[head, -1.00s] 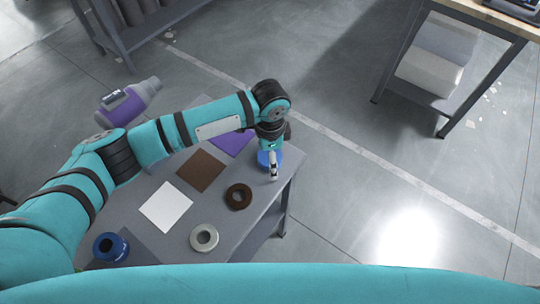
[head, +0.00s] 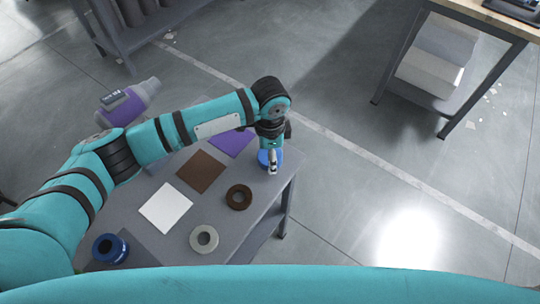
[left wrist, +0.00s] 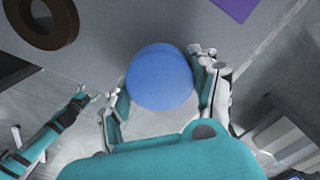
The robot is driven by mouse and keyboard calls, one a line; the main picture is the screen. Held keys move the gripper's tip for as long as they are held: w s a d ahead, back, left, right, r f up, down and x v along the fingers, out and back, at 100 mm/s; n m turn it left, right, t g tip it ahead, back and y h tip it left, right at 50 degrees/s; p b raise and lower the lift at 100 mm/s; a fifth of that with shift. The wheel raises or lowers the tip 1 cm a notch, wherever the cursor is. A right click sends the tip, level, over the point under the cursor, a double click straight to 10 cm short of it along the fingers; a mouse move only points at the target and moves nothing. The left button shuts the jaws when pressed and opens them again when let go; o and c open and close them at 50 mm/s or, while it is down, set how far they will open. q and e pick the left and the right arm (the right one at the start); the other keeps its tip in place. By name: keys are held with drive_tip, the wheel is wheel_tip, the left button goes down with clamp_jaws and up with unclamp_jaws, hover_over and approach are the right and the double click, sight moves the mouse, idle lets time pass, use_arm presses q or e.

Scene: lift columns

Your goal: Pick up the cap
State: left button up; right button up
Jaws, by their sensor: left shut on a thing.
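The cap is a round blue piece (head: 264,157) near the right edge of the grey table (head: 212,208); most of it is hidden by my gripper in the head view. It shows large in the left wrist view (left wrist: 160,77). My left gripper (head: 272,162) points down at it, and in the left wrist view its fingers (left wrist: 162,100) close on both sides of the cap. Whether the cap touches the tabletop is hard to tell. My right gripper (left wrist: 90,95) shows small at the left of the left wrist view, its jaws too small to judge.
On the table lie a brown ring (head: 238,197), a pale grey ring (head: 203,238), a blue ring (head: 110,248), and white (head: 165,206), brown (head: 200,171) and purple (head: 233,143) squares. A purple and grey bottle-like object (head: 128,103) is at the far left.

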use_arm(q)
drive_tip(key=r, duration=0.2)
drive_tip(key=shift+s+d+r+b, duration=0.1)
drive_tip(key=shift+s+r+b, duration=0.2)
drive_tip(key=shift+s+r, duration=0.1)
drive_tip(key=s+d+r+b, duration=0.1)
drive_tip(key=s+d, duration=0.1)
drive_tip(key=s, duration=1.3)
drive_tip(key=shift+d+r, duration=0.2)
drive_tip(key=shift+d, duration=0.15)
